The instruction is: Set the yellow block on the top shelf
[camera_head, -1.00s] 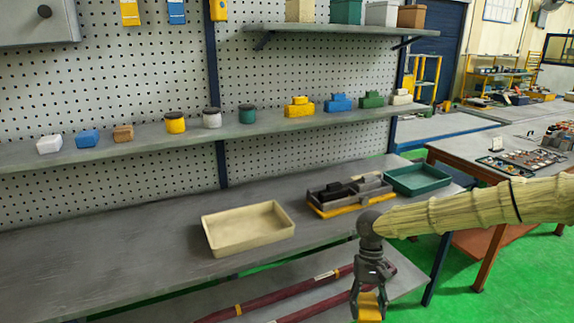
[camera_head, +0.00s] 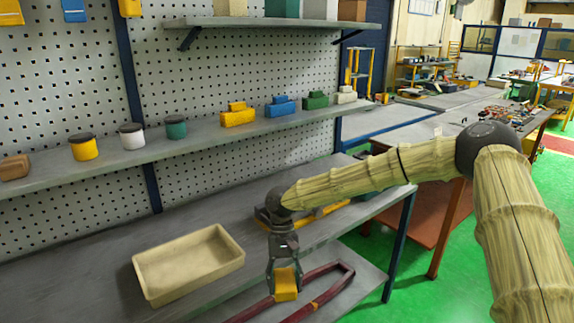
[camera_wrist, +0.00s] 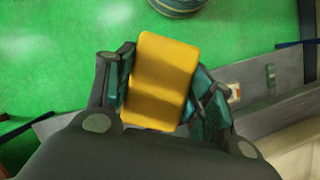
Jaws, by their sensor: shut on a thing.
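My gripper (camera_head: 284,268) is shut on the yellow block (camera_head: 287,287) and points down in front of the workbench's front edge. In the wrist view the yellow block (camera_wrist: 160,82) sits between the two fingers, with the green floor behind it. The top shelf (camera_head: 262,23) runs along the upper pegboard, well above and behind my gripper.
A middle shelf (camera_head: 60,176) bears jars and coloured blocks, including another yellow block (camera_head: 238,115). A cream tray (camera_head: 190,265) lies on the workbench left of my gripper. Dark red bars (camera_head: 325,293) lie on the lower shelf. My forearm hides part of the bench.

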